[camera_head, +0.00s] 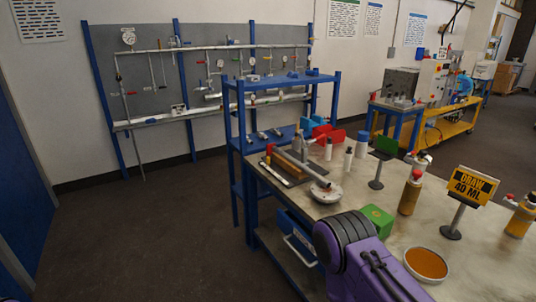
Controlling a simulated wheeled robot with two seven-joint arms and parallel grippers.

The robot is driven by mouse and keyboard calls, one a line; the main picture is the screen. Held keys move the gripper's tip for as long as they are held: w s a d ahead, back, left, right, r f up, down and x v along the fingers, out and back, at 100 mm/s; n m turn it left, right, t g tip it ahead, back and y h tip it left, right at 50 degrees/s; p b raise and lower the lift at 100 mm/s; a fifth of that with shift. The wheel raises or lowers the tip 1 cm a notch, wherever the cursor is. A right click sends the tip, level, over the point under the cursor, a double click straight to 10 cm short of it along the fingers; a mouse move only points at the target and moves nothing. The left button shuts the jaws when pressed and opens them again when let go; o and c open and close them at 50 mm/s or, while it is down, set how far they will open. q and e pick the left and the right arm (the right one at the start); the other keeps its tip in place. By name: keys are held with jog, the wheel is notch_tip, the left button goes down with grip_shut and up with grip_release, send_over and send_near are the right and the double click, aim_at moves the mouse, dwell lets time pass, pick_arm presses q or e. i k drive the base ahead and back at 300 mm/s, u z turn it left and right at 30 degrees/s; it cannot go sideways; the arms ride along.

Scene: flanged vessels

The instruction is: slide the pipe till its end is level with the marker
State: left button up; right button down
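A grey pipe (302,168) lies on the near-left part of the metal-topped bench (345,185), pointing from back left to front right. Its near end is close to a round pale flanged disc (326,193); I cannot tell whether they touch. A brown board (287,166) lies beside and partly under the pipe. A white rod (275,173) with a red and yellow piece at its far end lies left of it. I cannot tell which item is the marker. Neither of my grippers shows in the head view.
Bottles, including an amber one (409,195), stand on the bench. A green block (377,218), an orange-filled bowl (426,264) and a yellow "DRAW 40 ML" sign (473,186) are to the right. A blue shelf rack (283,82) stands behind. Open floor lies left.

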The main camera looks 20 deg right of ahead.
aim_at(316, 176)
jog(key=u, duration=0.65)
jog(key=i, duration=1.65)
jog(key=z, duration=0.35)
